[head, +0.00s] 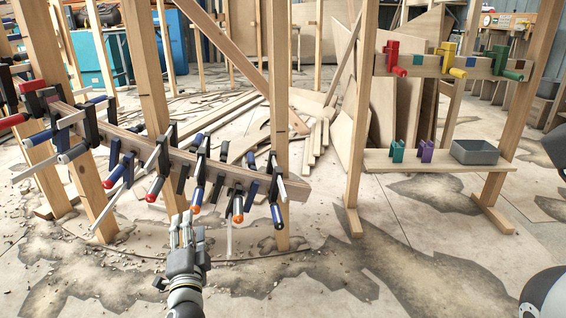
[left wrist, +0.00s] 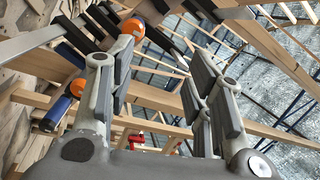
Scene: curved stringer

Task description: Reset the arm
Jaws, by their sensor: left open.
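My left gripper (head: 187,231) reaches up from the bottom of the head view, in front of and below the curved wooden stringer (head: 225,166). Its fingers are apart with nothing between them, as the left wrist view (left wrist: 165,95) also shows. Several clamps sit along the stringer, including one with an orange end (head: 237,217) just right of my fingers. In the left wrist view a clamp's orange end (left wrist: 133,27) shows beyond the left finger; I cannot tell whether they touch. My right gripper is not in view.
Wooden posts (head: 154,95) hold the stringer. To the right, a wooden rack carries colored clamps (head: 445,60) on its upper bar. Its shelf (head: 412,160) holds a teal clamp, a purple clamp and a grey bin (head: 474,153). The floor between the stringer and the rack is mostly open.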

